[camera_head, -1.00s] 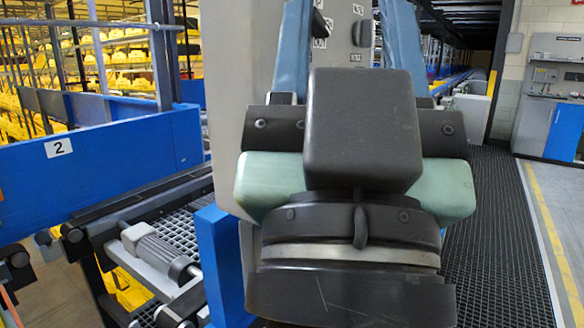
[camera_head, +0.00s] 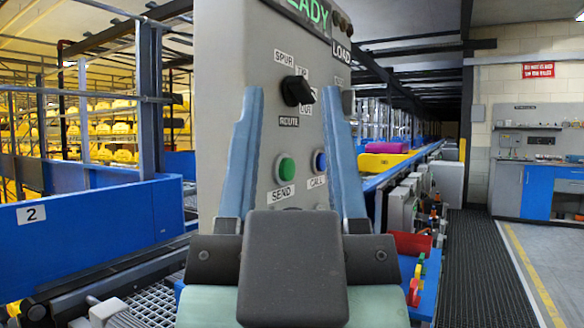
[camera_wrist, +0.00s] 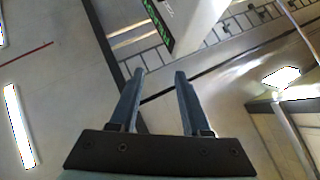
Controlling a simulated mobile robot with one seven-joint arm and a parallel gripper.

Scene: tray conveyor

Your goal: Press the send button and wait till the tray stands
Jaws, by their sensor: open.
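A grey control panel (camera_head: 232,60) stands in front of me in the head view. Its green button labelled SEND (camera_head: 286,167) shows between my gripper's fingers. A blue button labelled CALL (camera_head: 320,162) sits to its right, partly behind the right finger. A green display reading "...ADY" (camera_head: 312,12) is cut off at the top. My gripper (camera_head: 292,95) is open and empty, pointing up in front of the panel. The wrist view shows its spread fingers (camera_wrist: 160,74) against the ceiling, with the lit display (camera_wrist: 157,27) beyond. I cannot make out a tray for certain.
A black ROUTE knob (camera_head: 296,90) sits above the buttons. A blue barrier marked 2 (camera_head: 90,232) stands at left. A conveyor with yellow and purple items (camera_head: 384,150) runs back at right. Dark floor matting (camera_head: 480,265) is clear beside it.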

